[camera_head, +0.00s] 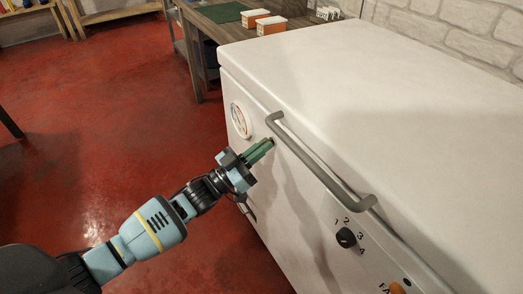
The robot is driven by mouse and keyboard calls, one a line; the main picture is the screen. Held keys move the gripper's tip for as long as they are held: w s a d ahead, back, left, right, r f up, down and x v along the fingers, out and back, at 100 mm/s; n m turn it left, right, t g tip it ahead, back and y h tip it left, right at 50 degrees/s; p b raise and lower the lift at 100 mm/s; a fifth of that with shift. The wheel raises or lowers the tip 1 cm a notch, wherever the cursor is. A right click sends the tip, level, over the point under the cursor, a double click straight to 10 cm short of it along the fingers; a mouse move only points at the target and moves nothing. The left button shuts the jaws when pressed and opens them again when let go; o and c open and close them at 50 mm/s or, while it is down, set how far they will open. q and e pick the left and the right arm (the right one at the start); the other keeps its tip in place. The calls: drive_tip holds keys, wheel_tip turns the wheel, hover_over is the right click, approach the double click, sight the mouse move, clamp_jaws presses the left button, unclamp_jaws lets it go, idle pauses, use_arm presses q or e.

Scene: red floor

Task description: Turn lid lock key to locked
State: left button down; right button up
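A large white chest freezer (400,105) fills the right side, its lid down, with a long grey handle (318,165) along the front. My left gripper (268,145) reaches in from the lower left. Its green fingers lie close together, with their tips at the freezer's front just below the handle's far end. A tiny brownish spot shows at the fingertips; I cannot tell whether it is the key or the lock. The fingers hide that place, so the key's angle and any grip on it cannot be made out. My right gripper is not in view.
A round gauge (241,120) sits on the front beyond my gripper. A black dial (346,238) with numbers and an orange switch (397,288) are nearer. A wooden table (222,32) with orange-and-white boxes (271,25) stands behind. The red floor (100,150) at left is largely clear.

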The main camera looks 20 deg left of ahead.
use_arm(q)
drive_tip(key=shift+m+g+h, duration=0.3)
drive_tip(key=shift+m, duration=0.4)
drive_tip(key=c, duration=1.6)
unclamp_jaws()
drive_tip(key=shift+c, duration=0.2)
drive_tip(key=v, duration=0.7)
drive_tip(key=shift+s+a+f, duration=0.2)
drive_tip(key=shift+s+a, duration=0.05)
drive_tip(key=shift+a, duration=0.05)
